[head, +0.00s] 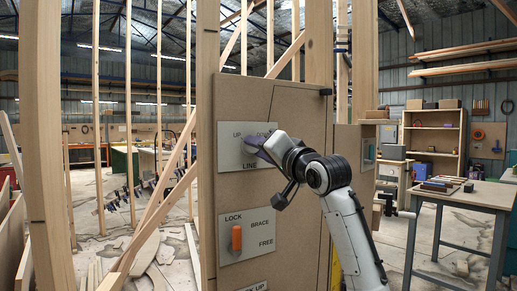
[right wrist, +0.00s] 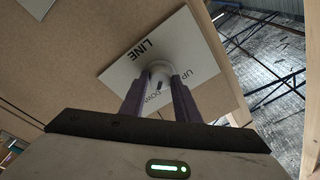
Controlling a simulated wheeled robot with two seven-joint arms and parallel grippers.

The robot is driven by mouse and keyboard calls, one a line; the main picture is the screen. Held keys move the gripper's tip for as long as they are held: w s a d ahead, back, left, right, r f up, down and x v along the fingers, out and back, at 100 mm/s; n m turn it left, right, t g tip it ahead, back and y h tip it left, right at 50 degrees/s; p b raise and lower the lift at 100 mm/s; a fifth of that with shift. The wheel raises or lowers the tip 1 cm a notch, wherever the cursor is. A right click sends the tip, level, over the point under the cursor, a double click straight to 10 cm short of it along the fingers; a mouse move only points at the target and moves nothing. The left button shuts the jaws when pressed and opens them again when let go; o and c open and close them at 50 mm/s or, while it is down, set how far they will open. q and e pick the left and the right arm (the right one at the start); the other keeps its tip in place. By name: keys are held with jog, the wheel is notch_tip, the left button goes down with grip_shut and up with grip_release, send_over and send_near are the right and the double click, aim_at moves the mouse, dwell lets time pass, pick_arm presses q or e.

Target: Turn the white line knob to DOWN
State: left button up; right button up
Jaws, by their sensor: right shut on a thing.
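The white line knob (right wrist: 160,68) sits on a pale plate (head: 228,158) lettered UP, DOWN and LINE, on an upright brown board. My right gripper (head: 254,143) is at this plate and is shut on the knob. In the right wrist view its two purple-grey fingers (right wrist: 160,92) stand on either side of the knob. A small dark mark shows on the knob, near the UP and DOWN lettering; I cannot tell exactly which word it points to. In the head view the gripper hides most of the knob. My left gripper is not in view.
Below is a second plate (head: 254,220) lettered LOCK, BRACE and FREE, with an orange handle (head: 236,238). A timber post (head: 207,120) stands at the board's left edge. A workbench (head: 462,194) and shelves (head: 434,142) stand at the right, away from the board.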

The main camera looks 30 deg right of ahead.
jog(key=o, duration=1)
jog(key=shift+o, duration=0.2)
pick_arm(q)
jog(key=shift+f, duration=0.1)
pick_arm(e)
jog(key=shift+s, duration=0.15)
pick_arm(q)
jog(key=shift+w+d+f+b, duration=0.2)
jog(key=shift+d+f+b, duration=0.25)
jog(key=shift+b, duration=0.7)
pick_arm(e)
jog(key=s+f, duration=0.1)
jog(key=s, duration=0.9)
jog(key=shift+a, duration=0.35)
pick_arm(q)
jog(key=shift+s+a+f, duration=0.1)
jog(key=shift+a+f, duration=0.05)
pick_arm(e)
jog(key=shift+f, duration=0.1)
